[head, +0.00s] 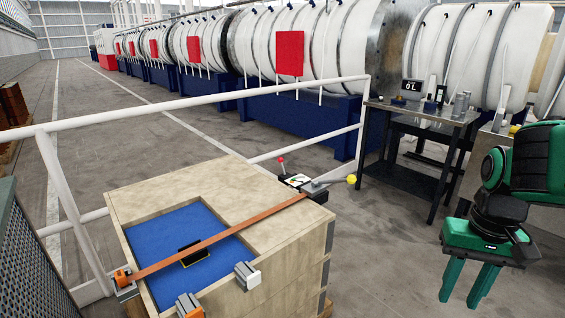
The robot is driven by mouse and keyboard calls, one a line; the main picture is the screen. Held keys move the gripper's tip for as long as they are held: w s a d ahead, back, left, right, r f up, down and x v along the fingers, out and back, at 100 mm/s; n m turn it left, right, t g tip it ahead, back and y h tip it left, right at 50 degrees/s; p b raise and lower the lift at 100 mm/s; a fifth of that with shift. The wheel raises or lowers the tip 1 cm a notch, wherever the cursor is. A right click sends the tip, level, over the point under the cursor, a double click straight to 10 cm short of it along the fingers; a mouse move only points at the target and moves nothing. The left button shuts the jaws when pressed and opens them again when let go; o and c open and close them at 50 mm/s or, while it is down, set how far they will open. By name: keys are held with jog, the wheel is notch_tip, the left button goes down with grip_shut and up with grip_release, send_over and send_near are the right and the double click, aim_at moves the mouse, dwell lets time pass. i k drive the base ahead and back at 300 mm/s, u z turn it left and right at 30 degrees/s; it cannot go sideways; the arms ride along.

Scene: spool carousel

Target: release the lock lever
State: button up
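On the right rear corner of a wooden crate (287,228) sits a small dark mechanism (298,181). A short lever with a red knob (281,161) stands up from it. A grey lever with a yellow knob (351,179) sticks out to its right. I cannot tell for certain which is the lock lever. An orange-brown strap (222,236) runs from the mechanism across the crate to an orange-and-grey fitting (122,278) at the left. My green gripper (463,298) hangs at the right, fingers down and apart, empty, well clear of both levers.
A dark metal table (420,111) with a small display (412,86) and other items stands behind. A white railing (210,99) runs behind the crate. The crate's blue recess (175,224) holds a black-and-yellow piece (194,255). Open floor lies between crate and gripper.

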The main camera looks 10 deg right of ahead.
aim_at(280, 160)
jog(key=z, duration=0.05)
jog(key=i, duration=0.1)
jog(key=u, duration=0.05)
jog(key=k, duration=1.35)
jog(key=u, duration=0.45)
jog(key=i, duration=2)
jog(key=z, duration=0.1)
